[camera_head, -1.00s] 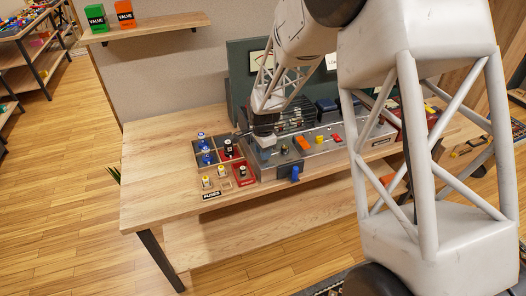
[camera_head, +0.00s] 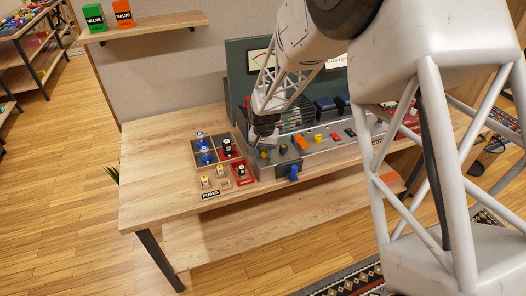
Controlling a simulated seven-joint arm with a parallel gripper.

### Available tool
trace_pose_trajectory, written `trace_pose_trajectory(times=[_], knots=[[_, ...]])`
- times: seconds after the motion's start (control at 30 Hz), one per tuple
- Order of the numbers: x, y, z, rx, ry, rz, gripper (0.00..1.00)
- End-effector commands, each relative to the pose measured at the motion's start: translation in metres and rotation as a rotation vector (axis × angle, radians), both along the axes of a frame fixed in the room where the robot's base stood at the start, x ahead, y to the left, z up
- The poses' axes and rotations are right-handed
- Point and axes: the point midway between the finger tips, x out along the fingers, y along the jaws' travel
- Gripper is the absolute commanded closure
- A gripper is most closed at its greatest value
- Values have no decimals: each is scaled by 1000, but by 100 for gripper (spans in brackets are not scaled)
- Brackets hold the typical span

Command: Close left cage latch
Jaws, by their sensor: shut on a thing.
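The amplifier (camera_head: 318,157) stands on the wooden bench, with a dark wire cage (camera_head: 297,119) on its top. My gripper (camera_head: 264,142) points down at the left end of the cage front. It is shut on a small part there, at the place of the left cage latch. The gripper covers that part, so its shape and the latch's angle cannot be made out.
Left of the gripper is a divided tray (camera_head: 193,155) with blue and dark pieces. In front are small fuses (camera_head: 206,182) and a red box (camera_head: 243,181). The bench's left end is clear.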

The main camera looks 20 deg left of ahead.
Motion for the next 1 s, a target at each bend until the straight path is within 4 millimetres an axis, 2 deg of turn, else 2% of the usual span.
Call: trace_pose_trajectory(times=[0.5,0.73,1.0], knots=[[2,-4,-1,0,0,438,92],[2,-5,-1,0,1,539,92],[2,-5,-1,0,1,570,92]])
